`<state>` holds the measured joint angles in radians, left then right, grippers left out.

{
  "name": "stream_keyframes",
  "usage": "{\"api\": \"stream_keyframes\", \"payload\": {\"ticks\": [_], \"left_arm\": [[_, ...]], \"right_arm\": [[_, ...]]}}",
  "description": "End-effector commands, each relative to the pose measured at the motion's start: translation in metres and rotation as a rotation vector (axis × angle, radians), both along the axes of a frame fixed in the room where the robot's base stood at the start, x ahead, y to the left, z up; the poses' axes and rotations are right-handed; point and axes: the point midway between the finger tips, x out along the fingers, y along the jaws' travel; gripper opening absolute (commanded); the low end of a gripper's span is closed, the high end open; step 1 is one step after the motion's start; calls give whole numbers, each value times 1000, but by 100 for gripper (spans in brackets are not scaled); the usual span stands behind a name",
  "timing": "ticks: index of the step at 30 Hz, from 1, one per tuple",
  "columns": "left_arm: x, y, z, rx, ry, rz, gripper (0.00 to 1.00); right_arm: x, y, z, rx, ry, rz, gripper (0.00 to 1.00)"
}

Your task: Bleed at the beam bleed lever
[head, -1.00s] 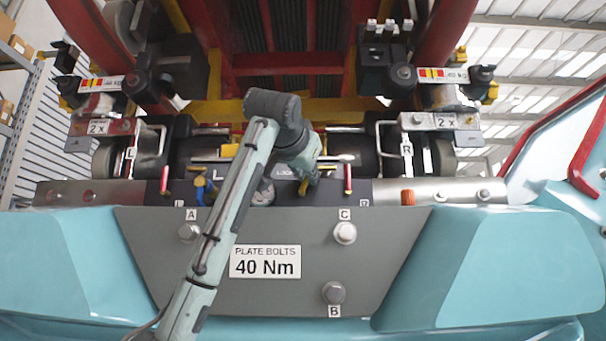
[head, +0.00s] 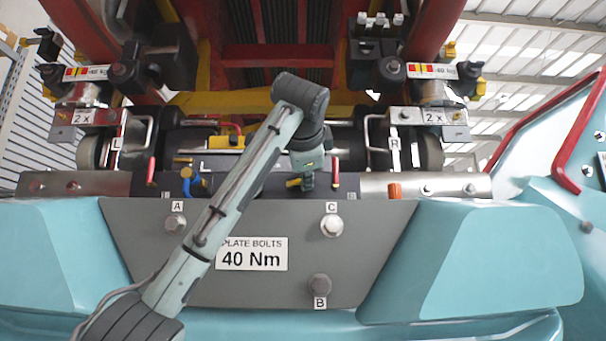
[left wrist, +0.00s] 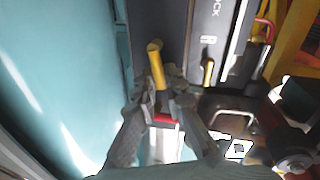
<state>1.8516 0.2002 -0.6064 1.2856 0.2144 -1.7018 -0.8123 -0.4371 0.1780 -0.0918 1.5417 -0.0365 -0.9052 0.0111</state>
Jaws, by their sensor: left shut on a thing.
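A short yellow lever (head: 293,183) sits on the dark panel, right of its middle, just above the grey plate. My left gripper (head: 307,180) is shut on it from above. In the left wrist view the yellow lever (left wrist: 155,62) sticks out between the fingertips (left wrist: 160,98). Its mount is hidden by the fingers. No label that I can read names it as the beam bleed lever. A blue part with a yellow lever (head: 187,176) stands further left on the same panel. My right gripper is not in view.
Red-tipped upright levers stand at the panel's left (head: 151,170) and close right of my gripper (head: 335,173). The grey plate (head: 130,260) carries bolts A, B and C. Teal housings (head: 480,260) flank it.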

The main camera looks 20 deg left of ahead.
Motion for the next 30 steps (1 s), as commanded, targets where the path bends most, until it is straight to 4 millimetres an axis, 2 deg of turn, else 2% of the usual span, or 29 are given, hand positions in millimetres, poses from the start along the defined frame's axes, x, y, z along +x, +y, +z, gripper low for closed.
{"api": "stream_keyframes", "payload": {"ticks": [12,30], "left_arm": [[0,-2,-6,199,56,-2,0],[0,-3,-9,231,67,-2,0]], "right_arm": [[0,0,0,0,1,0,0],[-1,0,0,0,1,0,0]]}}
